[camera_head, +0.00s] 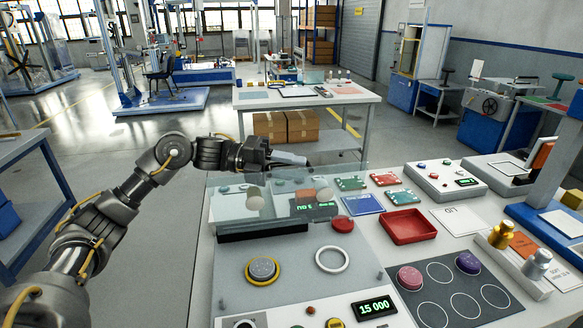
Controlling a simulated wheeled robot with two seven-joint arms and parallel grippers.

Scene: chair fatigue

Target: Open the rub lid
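The rub lid (232,203) is a clear see-through panel on the grey rub machine (310,262) at the front of the white table. It looks raised and tilted, above a dark bar (262,231) at its lower edge. Pale round parts show at or through the panel. My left gripper (292,160) is at the panel's far upper edge, pointing right. Whether it touches the lid is unclear, and its finger gap is hard to make out. My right gripper is not in view.
A round sample (263,269), a white ring (332,259) and a display reading 15 000 (375,306) are on the machine. A red tray (408,226), coloured boards and button boxes crowd the table to the right. Open floor lies left of the table.

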